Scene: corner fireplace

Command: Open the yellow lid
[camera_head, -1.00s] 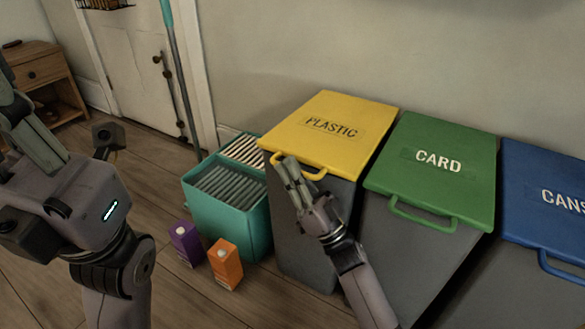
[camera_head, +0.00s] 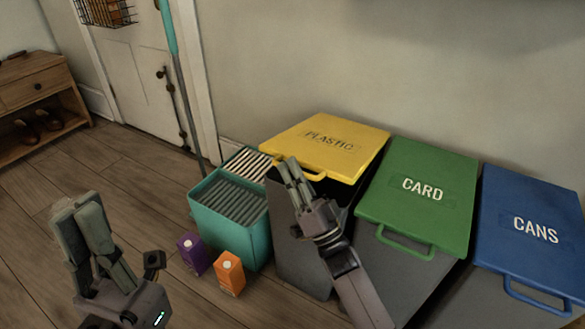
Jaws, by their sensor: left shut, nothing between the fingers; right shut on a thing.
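The yellow lid (camera_head: 345,128), marked PLASTIC, tops a dark grey bin (camera_head: 290,235). Its front edge is raised a little, with a dark gap between lid and bin. My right gripper (camera_head: 291,163) is at the lid's yellow front handle (camera_head: 316,176) and shut on it; its fingers hide the handle's left part. My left gripper (camera_head: 82,208) is shut and empty at lower left, over the floor and well away from the bins.
A green CARD bin lid (camera_head: 425,165) and a blue CANS lid (camera_head: 530,205) stand to the right, both closed. A teal crate (camera_head: 240,240), a purple carton (camera_head: 191,255) and an orange carton (camera_head: 229,273) are left of the yellow-lidded bin. The floor at left is clear.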

